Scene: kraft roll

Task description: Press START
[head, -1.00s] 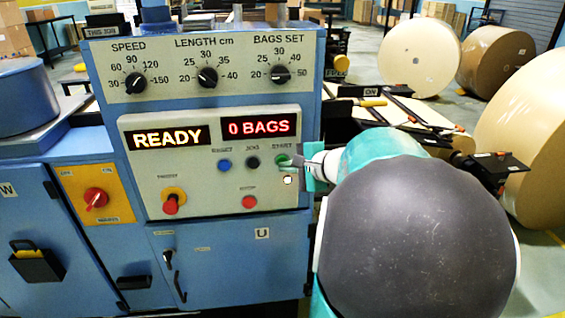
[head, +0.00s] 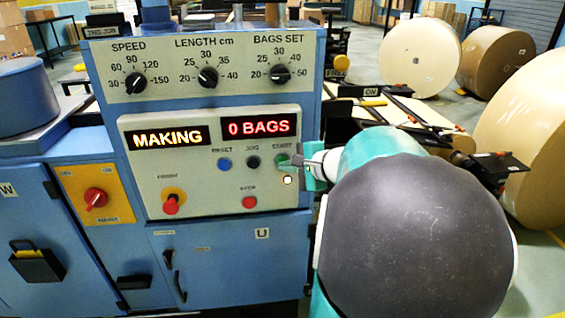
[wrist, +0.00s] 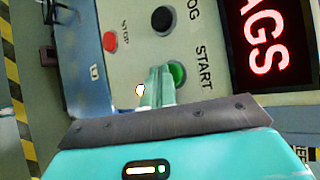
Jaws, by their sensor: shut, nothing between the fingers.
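The green START button (head: 283,160) is on the cream control panel (head: 190,197), below the red "0 BAGS" display (head: 258,126). The left display (head: 167,137) reads "MAKING". My gripper (head: 290,167) is shut and empty, with its tips at the START button. In the wrist view the shut fingers (wrist: 157,84) lie beside the green button (wrist: 176,74) and overlap its edge. Whether the tips still touch it I cannot tell. My arm hides the area right of the panel in the head view.
A black JOG button (head: 253,162) and a blue RESET button (head: 225,164) sit left of START. A red STOP button (head: 249,202) is below. A red knob (head: 171,205) is at lower left. Dials (head: 208,77) are above. Large paper rolls (head: 420,55) stand at right.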

